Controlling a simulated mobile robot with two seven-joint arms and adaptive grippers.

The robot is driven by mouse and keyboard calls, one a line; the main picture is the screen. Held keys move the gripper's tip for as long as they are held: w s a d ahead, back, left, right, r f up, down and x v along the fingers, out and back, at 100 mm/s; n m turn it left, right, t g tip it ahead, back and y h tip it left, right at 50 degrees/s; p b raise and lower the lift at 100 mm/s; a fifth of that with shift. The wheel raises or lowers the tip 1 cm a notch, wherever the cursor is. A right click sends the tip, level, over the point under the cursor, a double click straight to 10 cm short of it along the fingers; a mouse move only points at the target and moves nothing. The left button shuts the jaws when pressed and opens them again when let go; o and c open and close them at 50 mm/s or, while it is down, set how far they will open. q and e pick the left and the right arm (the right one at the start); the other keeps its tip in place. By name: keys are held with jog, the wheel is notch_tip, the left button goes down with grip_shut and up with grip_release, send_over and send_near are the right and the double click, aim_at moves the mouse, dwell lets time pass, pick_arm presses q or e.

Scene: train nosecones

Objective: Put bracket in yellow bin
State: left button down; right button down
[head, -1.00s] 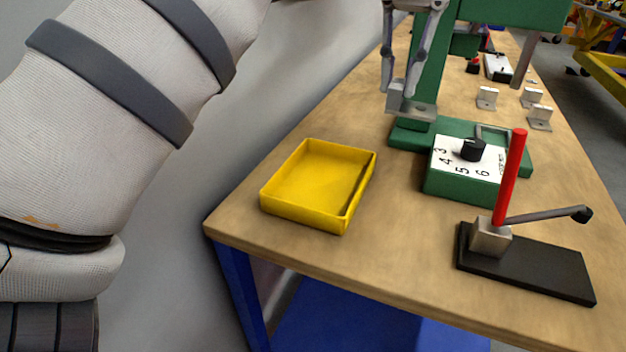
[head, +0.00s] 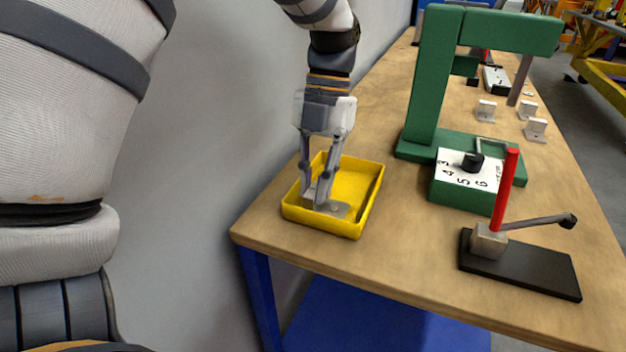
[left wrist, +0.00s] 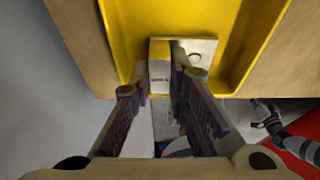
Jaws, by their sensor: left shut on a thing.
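The yellow bin (head: 291,214) sits on the wooden table near its left front corner. My left gripper (head: 318,200) points down into the bin and is shut on a small grey metal bracket (head: 338,209). The bracket is low inside the bin; I cannot tell whether it touches the floor of the bin. In the left wrist view the bracket (left wrist: 200,49) shows between the fingertips of my left gripper (left wrist: 172,80), with the yellow bin (left wrist: 115,30) around it. My right gripper is not identifiable in these frames.
A green press (head: 428,85) stands right of the bin, with a numbered dial box (head: 466,190). A black base (head: 530,266) carries a red upright handle (head: 506,190) and a grey lever. Several loose brackets (head: 486,110) stand farther back. Table between bin and dial box is clear.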

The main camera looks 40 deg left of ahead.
pick_arm(q)
jog(key=shift+f, duration=0.1)
jog(key=c, duration=1.6)
grip_release()
jog(key=shift+f, duration=0.1)
jog(key=shift+o, duration=0.2)
